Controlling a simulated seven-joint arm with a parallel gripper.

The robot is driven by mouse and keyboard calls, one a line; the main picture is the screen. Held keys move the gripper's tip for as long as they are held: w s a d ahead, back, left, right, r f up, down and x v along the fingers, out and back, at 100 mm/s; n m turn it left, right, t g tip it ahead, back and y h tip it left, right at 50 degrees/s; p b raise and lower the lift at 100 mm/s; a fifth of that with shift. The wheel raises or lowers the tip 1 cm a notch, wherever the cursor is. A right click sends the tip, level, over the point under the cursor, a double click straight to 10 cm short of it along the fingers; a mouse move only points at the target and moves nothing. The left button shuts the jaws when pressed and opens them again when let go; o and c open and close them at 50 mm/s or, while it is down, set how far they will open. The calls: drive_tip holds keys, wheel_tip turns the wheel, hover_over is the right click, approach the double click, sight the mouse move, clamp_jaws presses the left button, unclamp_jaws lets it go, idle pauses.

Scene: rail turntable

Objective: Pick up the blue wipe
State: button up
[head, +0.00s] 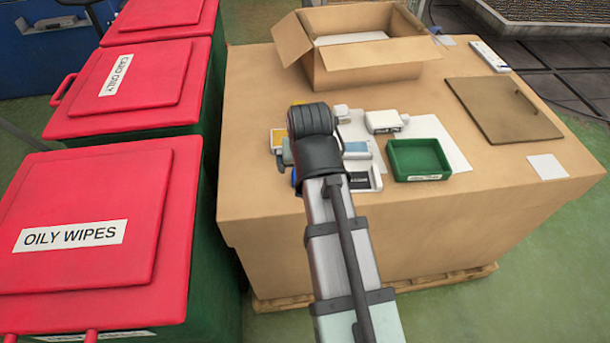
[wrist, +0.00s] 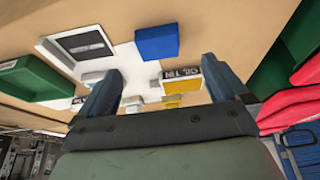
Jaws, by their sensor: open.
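The blue wipe (wrist: 157,43) shows in the wrist view as a flat blue rectangular pad on the tan surface. It lies beyond the fingertips and between them in the picture. A small blue patch just left of my arm in the head view (head: 294,177) appears to be its edge; the rest is hidden there. My gripper (wrist: 162,68) is open, with its two blue-grey fingers apart and nothing seen held between them. My arm hides most of the gap between the fingers in the head view.
A white tray with a dark panel (wrist: 80,45) lies beside the wipe. An open carton (head: 350,65) stands at the back. Red-lidded bins (head: 75,275) stand left.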

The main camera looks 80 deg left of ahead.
drive_tip(key=shift+a+x, duration=0.1)
drive_tip(key=shift+x, duration=2.15)
drive_tip(key=shift+a+x, duration=0.15)
drive_tip(key=shift+x, duration=2.05)
drive_tip(key=shift+w+r, duration=0.1)
drive_tip(key=c, duration=1)
